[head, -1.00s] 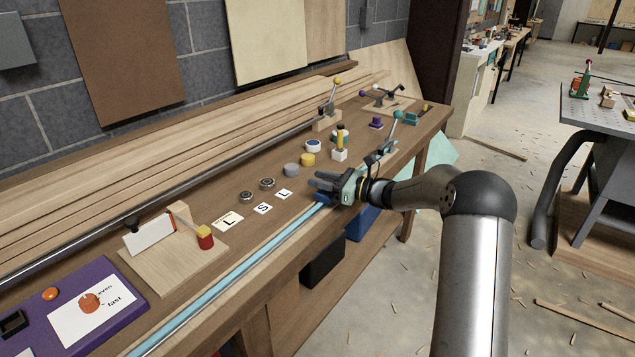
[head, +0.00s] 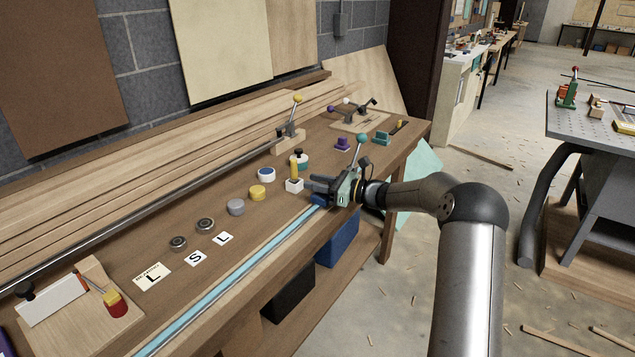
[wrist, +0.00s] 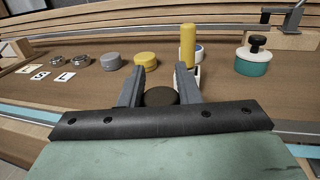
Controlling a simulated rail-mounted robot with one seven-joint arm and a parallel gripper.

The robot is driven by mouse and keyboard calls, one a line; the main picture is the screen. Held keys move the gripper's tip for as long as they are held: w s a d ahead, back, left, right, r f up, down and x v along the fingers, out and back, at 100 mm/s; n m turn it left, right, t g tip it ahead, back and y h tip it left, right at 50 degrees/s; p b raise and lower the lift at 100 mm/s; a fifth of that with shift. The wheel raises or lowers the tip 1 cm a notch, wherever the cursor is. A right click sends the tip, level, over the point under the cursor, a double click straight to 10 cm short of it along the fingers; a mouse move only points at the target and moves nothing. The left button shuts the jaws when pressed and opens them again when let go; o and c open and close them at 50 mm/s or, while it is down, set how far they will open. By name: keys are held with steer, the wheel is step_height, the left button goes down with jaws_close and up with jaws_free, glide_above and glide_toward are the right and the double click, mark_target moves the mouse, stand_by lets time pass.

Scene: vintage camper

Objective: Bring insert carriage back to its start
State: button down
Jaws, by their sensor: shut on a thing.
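The insert carriage (head: 319,200) is a small blue block on the light-blue rail (head: 232,280) along the bench's front edge, mostly covered by my gripper. My gripper (head: 316,186) reaches in from the right, low over the rail. In the wrist view, my gripper's two grey fingers (wrist: 160,92) stand on either side of a dark round knob (wrist: 160,97), which appears to be the carriage's top. The fingers are closed on it. The blue block itself is hidden in the wrist view.
Behind the rail stand a yellow cylinder (head: 257,192), a grey cylinder (head: 236,207), two metal rings and a white block (head: 294,186) with a yellow peg. Letter cards (head: 198,257) lie further left. A teal-knobbed lever (head: 361,147) rises close behind my gripper.

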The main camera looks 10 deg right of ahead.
steer(key=shift+w+d+r, duration=0.1)
steer(key=shift+d+r, duration=0.05)
steer(key=c, duration=1.1)
jaws_free()
steer(key=shift+w, duration=0.1)
steer(key=shift+o, duration=0.2)
steer(key=b+v, duration=0.1)
steer(key=v, duration=1.6)
steer(key=shift+s+d, duration=0.15)
steer(key=shift+s, duration=0.15)
